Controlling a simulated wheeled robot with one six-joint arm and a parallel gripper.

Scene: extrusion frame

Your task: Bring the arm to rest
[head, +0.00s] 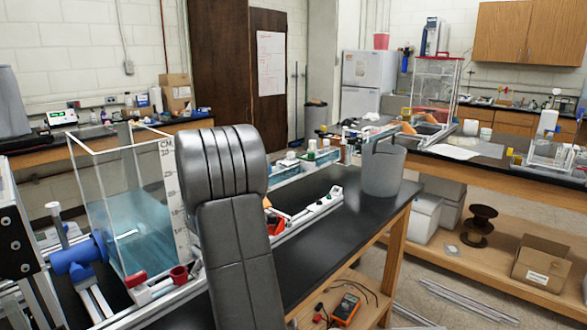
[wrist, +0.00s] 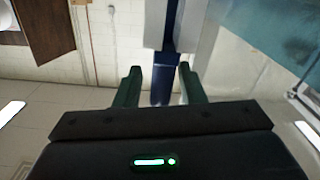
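My arm rises in the middle of the head view as thick dark grey links, in front of the tank and bench. My gripper is hidden in the head view. In the wrist view, my gripper (wrist: 157,73) shows two dark green fingers standing apart, with a clear gap between them. A dark blue bar (wrist: 164,70) shows beyond that gap, next to a pale panel. The bar does not appear to touch either finger. I see nothing held.
A clear tank (head: 115,190) with bluish water stands left of my arm. A metal extrusion frame with a blue fitting (head: 80,258) is at lower left. A black bench top (head: 335,225) carries a grey bucket (head: 383,170). Floor shows at right.

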